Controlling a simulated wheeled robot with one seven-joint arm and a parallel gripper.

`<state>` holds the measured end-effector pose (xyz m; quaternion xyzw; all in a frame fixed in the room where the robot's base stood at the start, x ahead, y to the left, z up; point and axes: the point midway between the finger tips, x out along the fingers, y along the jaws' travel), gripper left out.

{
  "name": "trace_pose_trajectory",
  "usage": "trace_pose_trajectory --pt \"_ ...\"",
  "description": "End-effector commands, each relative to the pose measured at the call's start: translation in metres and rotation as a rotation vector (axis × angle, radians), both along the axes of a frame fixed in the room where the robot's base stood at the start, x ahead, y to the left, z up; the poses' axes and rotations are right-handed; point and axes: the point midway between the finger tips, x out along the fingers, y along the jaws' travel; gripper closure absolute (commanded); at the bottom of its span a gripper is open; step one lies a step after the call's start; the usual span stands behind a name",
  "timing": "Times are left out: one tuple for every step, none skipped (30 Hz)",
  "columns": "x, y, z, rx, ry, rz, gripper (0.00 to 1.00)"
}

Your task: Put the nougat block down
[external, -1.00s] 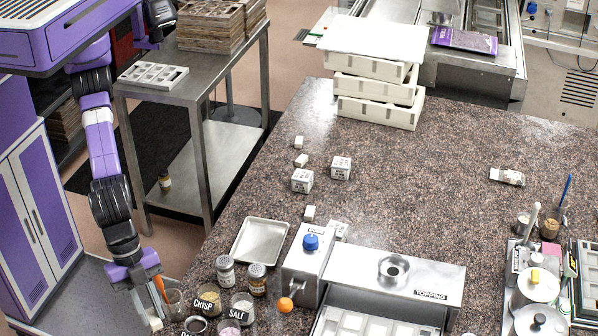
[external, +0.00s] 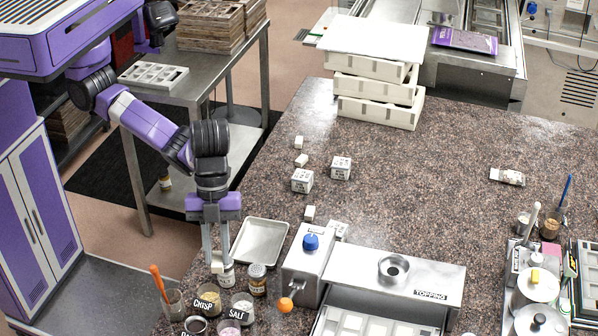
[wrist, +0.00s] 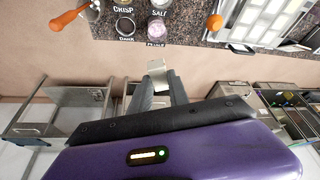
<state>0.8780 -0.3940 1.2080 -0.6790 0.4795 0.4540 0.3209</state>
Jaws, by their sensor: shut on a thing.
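My gripper (external: 216,262) points down over the near left part of the stone counter, just left of the empty metal tray (external: 259,242). It is shut on a small pale block, the nougat block (wrist: 156,65), which sticks out past the fingertips in the wrist view; my gripper (wrist: 155,82) also shows there. In the external view the nougat block (external: 217,263) is a small pale patch between the fingertips, just above a lidded jar (external: 227,279). I cannot tell the exact gap below it.
Several jars, including CRISP (external: 208,299) and SALT (external: 242,305), stand right and in front of my gripper. A cup with an orange-handled tool (external: 156,275) stands left. Small white blocks (external: 309,212) and printed cubes (external: 302,180) lie beyond the tray. The counter's middle is clear.

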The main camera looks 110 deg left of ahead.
Motion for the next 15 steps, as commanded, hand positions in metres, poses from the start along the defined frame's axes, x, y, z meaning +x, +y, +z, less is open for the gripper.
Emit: trace_pose_trajectory --pt "0.007 0.023 -0.004 0.002 -0.002 -0.021 1.00" --pt "0.010 0.035 -0.006 0.001 0.000 -0.039 1.00" --pt "0.012 0.050 -0.009 0.002 -0.001 -0.064 1.00" --pt "0.014 0.063 -0.011 0.001 0.000 -0.082 1.00" --pt "0.015 0.075 -0.014 0.001 -0.001 -0.099 1.00" --pt "0.017 0.091 -0.018 0.001 0.001 -0.121 1.00" --pt "0.018 0.104 -0.021 0.001 0.000 -0.136 1.00" --pt "0.019 0.117 -0.023 0.001 0.000 -0.152 1.00" --pt "0.019 0.134 -0.027 0.001 0.000 -0.170 1.00" --pt "0.019 0.147 -0.030 0.001 0.000 -0.184 1.00" --pt "0.019 0.160 -0.033 0.000 0.000 -0.196 1.00" --pt "0.019 0.178 -0.037 0.000 0.000 -0.211 1.00" --pt "0.018 0.191 -0.040 0.000 0.001 -0.222 1.00" --pt "0.018 0.204 -0.042 0.000 0.000 -0.235 1.00" --pt "0.016 0.222 -0.046 0.000 0.001 -0.247 1.00"
